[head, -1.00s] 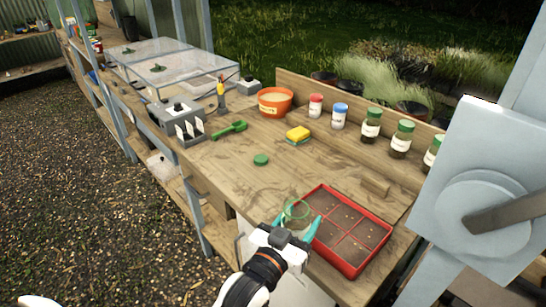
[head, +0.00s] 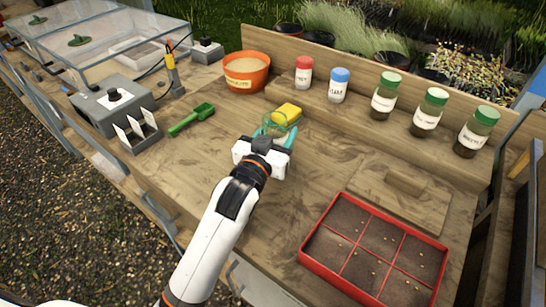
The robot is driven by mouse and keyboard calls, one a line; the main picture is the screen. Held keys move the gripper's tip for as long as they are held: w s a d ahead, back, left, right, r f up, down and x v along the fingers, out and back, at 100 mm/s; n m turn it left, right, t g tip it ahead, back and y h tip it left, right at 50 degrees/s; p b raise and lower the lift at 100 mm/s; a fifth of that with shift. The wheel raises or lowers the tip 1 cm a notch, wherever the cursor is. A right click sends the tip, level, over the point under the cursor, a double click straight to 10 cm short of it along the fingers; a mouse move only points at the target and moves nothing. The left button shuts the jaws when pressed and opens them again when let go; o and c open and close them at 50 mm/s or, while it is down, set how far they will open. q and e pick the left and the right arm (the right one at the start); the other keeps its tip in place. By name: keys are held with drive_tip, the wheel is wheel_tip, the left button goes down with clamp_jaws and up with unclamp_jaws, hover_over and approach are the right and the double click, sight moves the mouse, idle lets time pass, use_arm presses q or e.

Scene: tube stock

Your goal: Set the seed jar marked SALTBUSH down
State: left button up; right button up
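My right gripper is not in view.
Three green-lidded jars (head: 427,112), a red-lidded jar (head: 304,76) and a blue-lidded jar (head: 338,86) stand along the back.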

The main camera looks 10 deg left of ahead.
use_arm(q)
wheel_tip(320, 180, down, 3)
drive_tip(key=shift+s+d+r, duration=0.1)
drive_tip(key=shift+s+r, duration=0.05)
drive_tip(key=shift+f, duration=0.35)
wheel_tip(320, 180, down, 4)
drive_tip(key=shift+r+b, duration=0.25)
drive_tip(key=shift+b, duration=0.05)
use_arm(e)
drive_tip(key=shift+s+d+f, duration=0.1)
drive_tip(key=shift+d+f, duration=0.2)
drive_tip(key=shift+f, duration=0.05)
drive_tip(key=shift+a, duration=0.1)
use_arm(q)
drive_tip(key=shift+f, duration=0.2)
drive_tip(key=o, duration=1.1)
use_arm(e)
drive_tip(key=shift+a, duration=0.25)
use_arm(q)
drive_tip(key=shift+o, duration=0.2)
drive_tip(key=shift+r, duration=0.1)
